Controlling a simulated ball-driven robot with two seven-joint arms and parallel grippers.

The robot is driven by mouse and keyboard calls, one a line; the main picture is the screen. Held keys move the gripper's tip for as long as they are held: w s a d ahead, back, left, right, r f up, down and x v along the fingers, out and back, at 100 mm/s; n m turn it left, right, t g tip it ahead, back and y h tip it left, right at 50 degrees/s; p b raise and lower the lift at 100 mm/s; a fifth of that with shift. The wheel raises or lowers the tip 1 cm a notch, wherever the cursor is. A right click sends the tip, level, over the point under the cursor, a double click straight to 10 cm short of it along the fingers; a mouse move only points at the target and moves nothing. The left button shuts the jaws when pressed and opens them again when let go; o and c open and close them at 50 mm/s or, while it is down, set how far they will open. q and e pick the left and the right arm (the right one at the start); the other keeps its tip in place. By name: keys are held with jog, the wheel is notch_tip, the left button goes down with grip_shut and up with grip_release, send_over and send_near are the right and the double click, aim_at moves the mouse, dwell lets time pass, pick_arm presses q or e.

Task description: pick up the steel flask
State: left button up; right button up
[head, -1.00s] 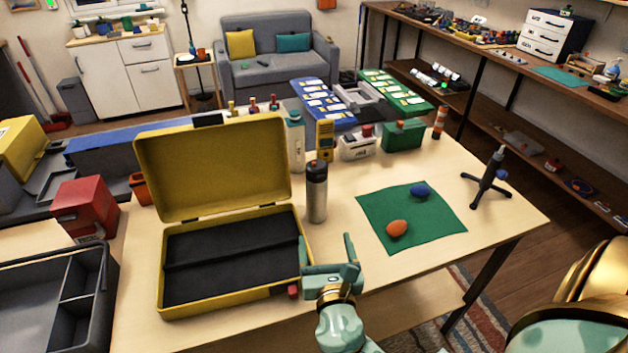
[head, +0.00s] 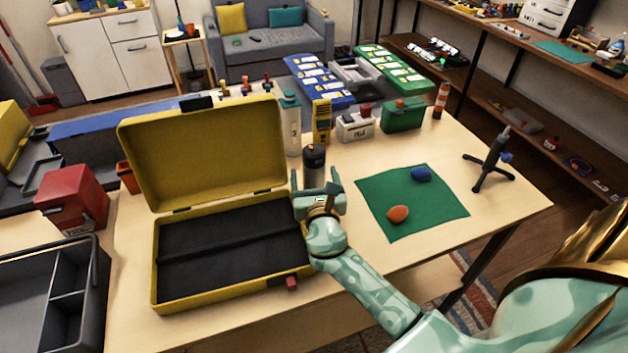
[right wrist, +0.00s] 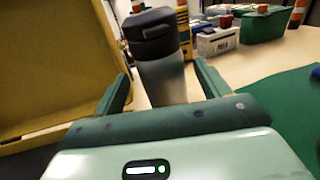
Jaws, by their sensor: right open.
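The steel flask (head: 314,158) stands upright on the table, right of the open yellow case. It has a grey steel body and a black lid. In the head view its lower part is hidden behind my right gripper (head: 315,184). The flask shows larger in the right wrist view (right wrist: 163,75), ahead of and between the two fingers of my right gripper (right wrist: 160,85). That gripper is open and empty. Whether the fingertips reach alongside the flask is hard to tell. My left gripper is not in view.
The yellow case (head: 165,285) lies open close to the left of the gripper. Behind the flask stand a white bottle (head: 290,125), a yellow meter (head: 321,122) and a small white box (head: 354,127). A green cloth (head: 440,205) with two egg-shaped pieces lies to the right.

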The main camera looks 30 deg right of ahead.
jog(key=x, duration=0.4)
jog(key=shift+w+d, duration=0.2)
jog(key=shift+d, duration=0.05)
jog(key=shift+r, duration=0.15)
jog(key=c, duration=1.4)
